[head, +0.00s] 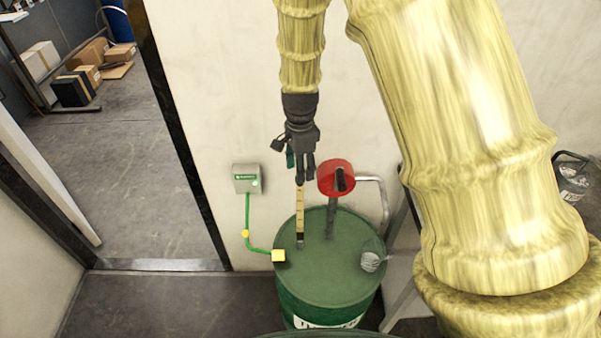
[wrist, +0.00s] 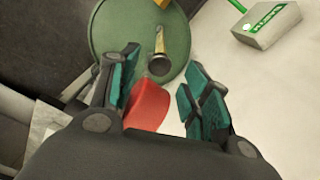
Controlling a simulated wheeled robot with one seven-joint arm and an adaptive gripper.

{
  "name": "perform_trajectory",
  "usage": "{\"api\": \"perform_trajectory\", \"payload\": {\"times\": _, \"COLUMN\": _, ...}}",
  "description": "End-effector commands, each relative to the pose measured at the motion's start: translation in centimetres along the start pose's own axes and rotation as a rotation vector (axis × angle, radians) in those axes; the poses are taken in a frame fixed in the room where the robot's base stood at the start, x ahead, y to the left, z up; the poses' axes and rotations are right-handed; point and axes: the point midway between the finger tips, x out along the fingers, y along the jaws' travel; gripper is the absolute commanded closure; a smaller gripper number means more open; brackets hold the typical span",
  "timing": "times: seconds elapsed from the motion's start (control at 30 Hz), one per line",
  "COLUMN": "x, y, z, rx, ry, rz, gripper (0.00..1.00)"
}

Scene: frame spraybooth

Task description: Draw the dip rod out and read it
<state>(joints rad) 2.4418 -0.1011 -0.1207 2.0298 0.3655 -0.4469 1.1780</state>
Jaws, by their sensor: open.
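The dip rod (head: 299,213) is a thin pale-yellow stick with marks, standing upright in the lid of the green drum (head: 335,265). Its lower visible part is dark where it meets the lid. My gripper (head: 304,176) points down just above the rod's top; the head view does not show whether they touch. In the wrist view the rod (wrist: 159,42), with a dark round end, lies beyond and between the spread teal-padded fingers of my gripper (wrist: 166,74). The jaws are open and hold nothing.
A red-topped pump (head: 336,178) with a grey pipe stands on the drum right of the rod, close to my gripper. A green-grey box (head: 246,179) on the wall has a green cable running to a yellow clamp (head: 278,256) on the drum rim. A doorway opens at left.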

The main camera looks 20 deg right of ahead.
Motion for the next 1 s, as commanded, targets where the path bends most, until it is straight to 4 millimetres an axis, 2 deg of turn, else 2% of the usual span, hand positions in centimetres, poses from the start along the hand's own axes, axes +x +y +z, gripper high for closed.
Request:
{"api": "perform_trajectory", "payload": {"times": 0.3, "x": -5.7, "y": -0.1, "z": 0.0, "rx": 0.0, "ry": 0.001, "rz": -0.003, "gripper": 0.52}}
{"api": "perform_trajectory", "payload": {"times": 0.5, "x": -8.1, "y": -0.1, "z": 0.0, "rx": 0.0, "ry": 0.001, "rz": -0.003, "gripper": 0.52}}
{"api": "perform_trajectory", "payload": {"times": 0.7, "x": -9.0, "y": 0.0, "z": 0.0, "rx": 0.0, "ry": 0.0, "rz": -0.001, "gripper": 0.52}}
{"api": "perform_trajectory", "payload": {"times": 1.0, "x": -9.1, "y": 0.0, "z": 0.0, "rx": 0.0, "ry": 0.0, "rz": -0.001, "gripper": 0.52}}
